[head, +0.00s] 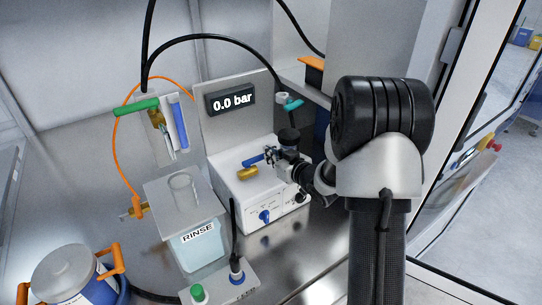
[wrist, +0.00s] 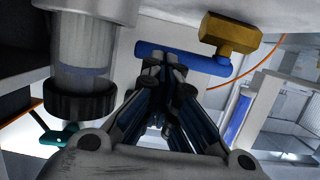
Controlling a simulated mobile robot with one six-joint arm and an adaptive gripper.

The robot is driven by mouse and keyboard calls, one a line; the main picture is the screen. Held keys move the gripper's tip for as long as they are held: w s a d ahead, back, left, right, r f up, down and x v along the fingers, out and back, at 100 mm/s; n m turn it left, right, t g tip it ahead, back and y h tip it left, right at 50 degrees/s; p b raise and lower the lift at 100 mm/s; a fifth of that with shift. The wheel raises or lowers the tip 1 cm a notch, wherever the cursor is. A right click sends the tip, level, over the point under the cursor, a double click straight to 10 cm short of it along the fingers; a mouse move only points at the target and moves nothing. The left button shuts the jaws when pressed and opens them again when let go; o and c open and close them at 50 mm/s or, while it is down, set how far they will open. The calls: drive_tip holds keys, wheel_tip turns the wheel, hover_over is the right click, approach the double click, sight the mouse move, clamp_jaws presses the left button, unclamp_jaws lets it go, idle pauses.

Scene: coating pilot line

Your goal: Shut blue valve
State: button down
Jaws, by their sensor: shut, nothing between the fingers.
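The blue valve has a blue lever handle (head: 252,160) and a brass body (head: 248,173), on top of a white box (head: 231,187). In the wrist view the blue handle (wrist: 196,62) runs across in front of my fingers, and the brass body (wrist: 229,33) is at its right end. My gripper (head: 270,155) is at the handle's right end in the head view. In the wrist view my gripper (wrist: 166,63) is shut and empty, its tips overlapping the handle's left half. I cannot tell whether they touch it.
A display (head: 232,99) behind the box reads 0.0 bar. A green-handled valve (head: 137,106) and a blue bar (head: 178,124) are on the left panel. A teal valve (head: 291,103) is behind my gripper. A RINSE container (head: 194,240) stands left of the box.

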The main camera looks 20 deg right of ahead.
drive_tip(key=shift+w, duration=0.25)
drive_tip(key=shift+w+d+b, duration=0.1)
drive_tip(key=shift+w+b, duration=0.2)
drive_tip(key=shift+w, duration=0.8)
drive_tip(key=shift+w+a, duration=0.25)
drive_tip(key=shift+w, duration=0.45)
drive_tip(key=shift+w+a, duration=0.25)
drive_tip(key=shift+w, duration=0.45)
drive_tip(key=shift+w+a, duration=0.95)
drive_tip(key=shift+w, duration=0.2)
drive_tip(key=shift+w+a+n+g+y+p, duration=0.25)
drive_tip(key=shift+a+n+g+y+p, duration=0.1)
drive_tip(key=shift+n+y+p, duration=0.45)
drive_tip(key=v, duration=1.2)
drive_tip(key=shift+d+f, duration=0.1)
drive_tip(key=shift+d, duration=0.05)
